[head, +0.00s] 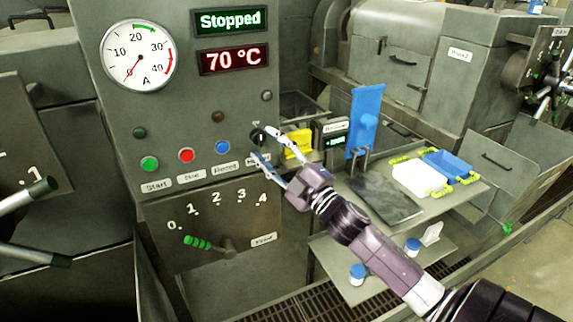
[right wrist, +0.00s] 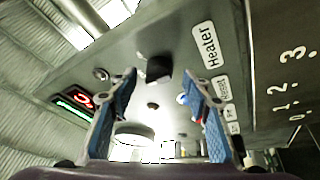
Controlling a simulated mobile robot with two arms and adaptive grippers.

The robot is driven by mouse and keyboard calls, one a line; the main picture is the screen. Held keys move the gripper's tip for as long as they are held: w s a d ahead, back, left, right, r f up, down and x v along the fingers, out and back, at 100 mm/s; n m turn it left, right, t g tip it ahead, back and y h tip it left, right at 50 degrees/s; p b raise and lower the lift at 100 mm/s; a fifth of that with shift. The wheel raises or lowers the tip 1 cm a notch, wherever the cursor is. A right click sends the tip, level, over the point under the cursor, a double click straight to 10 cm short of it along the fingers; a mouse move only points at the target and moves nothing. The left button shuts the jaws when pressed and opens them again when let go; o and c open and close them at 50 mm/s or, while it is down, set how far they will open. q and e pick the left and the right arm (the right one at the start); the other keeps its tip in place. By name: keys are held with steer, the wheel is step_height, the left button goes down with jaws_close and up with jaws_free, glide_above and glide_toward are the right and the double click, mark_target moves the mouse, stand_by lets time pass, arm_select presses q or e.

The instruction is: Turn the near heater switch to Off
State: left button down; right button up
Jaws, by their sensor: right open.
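The near heater switch (head: 258,136) is a small black knob at the right edge of the near control panel, above a label partly hidden by my gripper. In the right wrist view the black knob (right wrist: 159,68) sits beside a label reading "Heater". My right gripper (head: 262,144) is open, with its blue-padded fingers pointing at the panel around the knob. In the right wrist view the open fingertips (right wrist: 160,80) are on either side of the knob, with gaps; I cannot tell whether either touches it. My left gripper is not in view.
The panel (head: 165,95) has green, red and blue buttons, a gauge, and displays reading "Stopped" and "70 °C". Below is a lever with a green handle (head: 198,242).

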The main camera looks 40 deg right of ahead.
steer(key=v, duration=1)
steer(key=shift+s, duration=0.4)
steer(key=shift+f, duration=0.2)
steer(key=d+f+m+g+h+b, duration=0.1)
steer(key=d+f+m+g+h, duration=0.15)
steer(key=f, duration=0.85)
steer(key=d+f+m+g+h+b, duration=0.1)
steer(key=d+f+m+g, duration=0.15)
steer(key=f, duration=0.85)
steer(key=s+a+f+m+g, duration=0.1)
steer(key=s+f+m+g, duration=0.15)
steer(key=f, duration=0.95)
steer(key=s+a+f+m+g, duration=0.1)
steer(key=s+f+g, duration=0.15)
steer(key=f, duration=0.95)
steer(key=s+a+f+m+g+y+b, duration=0.1)
steer(key=s+a+f+g+b, duration=0.15)
steer(key=s+a+f, duration=0.75)
steer(key=s+a+f+m+g+y+b, duration=0.1)
steer(key=s+a+f+g, duration=0.25)
steer(key=s+f, duration=1.2)
steer(key=s+a+f+g, duration=0.4)
steer(key=s+a+f, duration=0.1)
steer(key=s, duration=0.4)
steer(key=shift+s+f, duration=0.4)
steer(key=shift+f, duration=0.45)
